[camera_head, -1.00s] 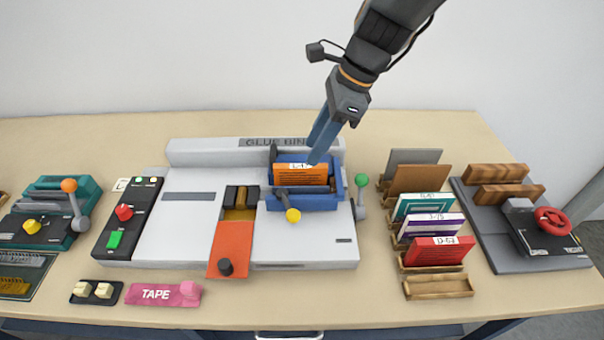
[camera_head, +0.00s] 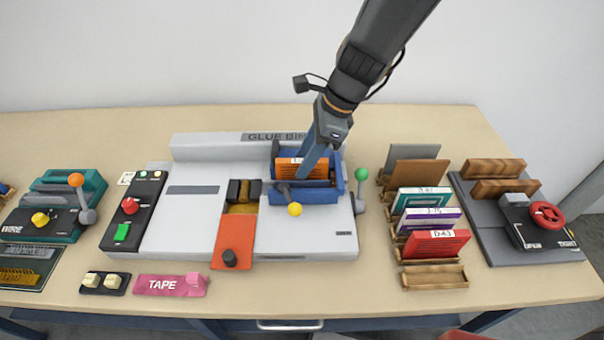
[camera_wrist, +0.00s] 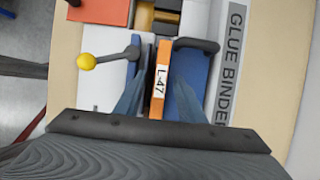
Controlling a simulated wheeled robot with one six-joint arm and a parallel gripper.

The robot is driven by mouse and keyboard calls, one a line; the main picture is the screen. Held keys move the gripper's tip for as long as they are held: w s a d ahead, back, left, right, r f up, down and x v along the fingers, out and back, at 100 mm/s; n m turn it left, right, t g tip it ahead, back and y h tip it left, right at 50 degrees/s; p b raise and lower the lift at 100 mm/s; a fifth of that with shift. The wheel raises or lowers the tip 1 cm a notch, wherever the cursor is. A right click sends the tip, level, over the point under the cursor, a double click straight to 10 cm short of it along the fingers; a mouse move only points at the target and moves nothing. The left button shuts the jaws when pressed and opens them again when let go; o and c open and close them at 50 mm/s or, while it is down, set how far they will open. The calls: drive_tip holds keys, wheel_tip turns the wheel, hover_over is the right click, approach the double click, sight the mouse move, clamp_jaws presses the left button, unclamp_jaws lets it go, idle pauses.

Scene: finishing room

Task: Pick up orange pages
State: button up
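The orange pages (camera_head: 289,169) stand upright in the blue clamp (camera_head: 337,190) of the glue binder (camera_head: 183,222). In the wrist view the orange pages (camera_wrist: 160,82) show edge-on with a white label reading L-47. My gripper (camera_head: 308,172) reaches down to the pages from above. In the wrist view my gripper (camera_wrist: 159,98) has one blue finger on each side of the pages. It looks open, with narrow gaps beside the pages. The lower part of the pages is hidden by the clamp.
A yellow-knobbed lever (camera_head: 295,209) is at the clamp's front and a green-knobbed lever (camera_head: 361,186) at its right. Right of the binder, a wooden rack (camera_head: 435,277) holds teal, purple and red books (camera_head: 436,244). The table's front strip is mostly clear.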

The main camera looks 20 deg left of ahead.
drive_tip(key=shift+f, duration=0.25)
drive_tip(key=shift+c, duration=0.2)
clamp_jaws()
